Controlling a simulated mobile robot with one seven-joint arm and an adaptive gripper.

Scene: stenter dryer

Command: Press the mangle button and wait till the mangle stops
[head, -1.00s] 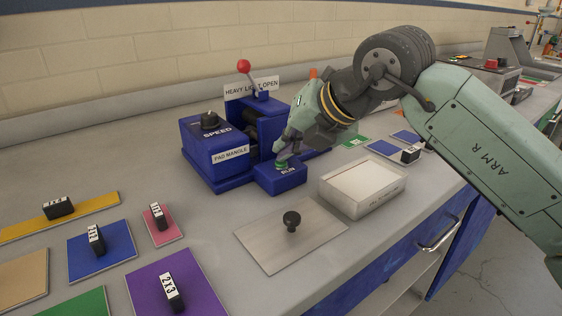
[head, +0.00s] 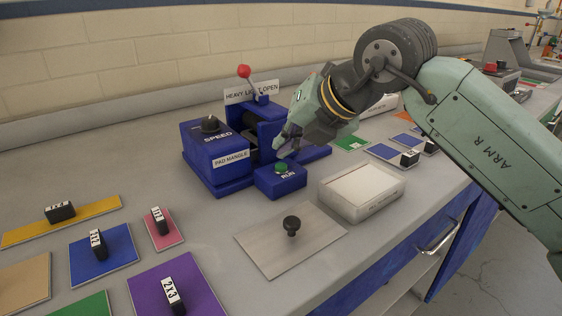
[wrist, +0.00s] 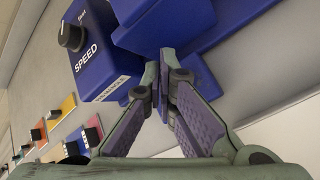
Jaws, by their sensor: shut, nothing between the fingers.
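The blue pad mangle (head: 216,165) stands on the counter, with a black speed knob (head: 210,124) on its left housing and a red-ball lever (head: 244,72) above it. The lever leans toward the left of the "HEAVY LIGHT OPEN" label. Its blue RUN box (head: 280,182) sits in front, with the green button (head: 282,167) on top, uncovered. My gripper (head: 280,152) is shut and empty, just above the button and apart from it. In the wrist view the shut fingertips (wrist: 160,68) show over the blue mangle body (wrist: 165,28); the green button is hidden there.
A white-topped box (head: 362,190) stands right of the RUN box. A metal plate with a black knob (head: 291,224) lies in front. Several coloured plates with labelled handles, including a purple one (head: 190,272), lie at the left.

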